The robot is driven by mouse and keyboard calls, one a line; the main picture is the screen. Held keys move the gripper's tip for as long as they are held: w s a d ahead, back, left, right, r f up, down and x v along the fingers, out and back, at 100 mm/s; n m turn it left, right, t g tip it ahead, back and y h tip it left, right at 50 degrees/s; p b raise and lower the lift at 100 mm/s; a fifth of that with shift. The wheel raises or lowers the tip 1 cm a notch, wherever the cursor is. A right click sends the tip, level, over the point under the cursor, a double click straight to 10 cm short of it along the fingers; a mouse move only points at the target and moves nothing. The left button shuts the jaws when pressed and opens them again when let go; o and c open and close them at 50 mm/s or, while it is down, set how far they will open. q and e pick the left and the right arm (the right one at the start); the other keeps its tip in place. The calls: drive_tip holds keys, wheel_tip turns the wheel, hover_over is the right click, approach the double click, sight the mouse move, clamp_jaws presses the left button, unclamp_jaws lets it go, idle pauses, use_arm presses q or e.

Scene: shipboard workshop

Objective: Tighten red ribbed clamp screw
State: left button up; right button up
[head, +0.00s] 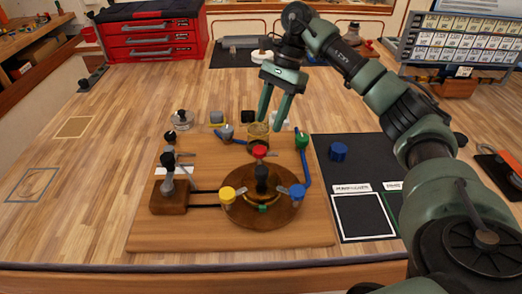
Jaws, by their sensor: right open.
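My left gripper is not in view.
A yellow knob (228,194) and a blue knob (297,191) flank the disc. A green knob (302,140) stands on a blue arm at right. A dark mat (350,165) holds a blue piece (338,152). The table's left side is mostly clear.

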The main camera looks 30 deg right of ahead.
sight(261, 149)
drive_tip(key=p+x, duration=0.2)
drive_tip(key=x, duration=0.4)
drive_tip(key=shift+s+a+f, duration=0.1)
drive_tip(key=shift+f, duration=0.15)
drive_tip(key=shift+a+f, duration=0.2)
drive_tip(key=shift+f, duration=0.35)
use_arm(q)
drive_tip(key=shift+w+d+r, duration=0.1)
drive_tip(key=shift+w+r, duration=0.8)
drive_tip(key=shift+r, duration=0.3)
use_arm(e)
drive_tip(key=shift+f, duration=0.1)
clamp_jaws()
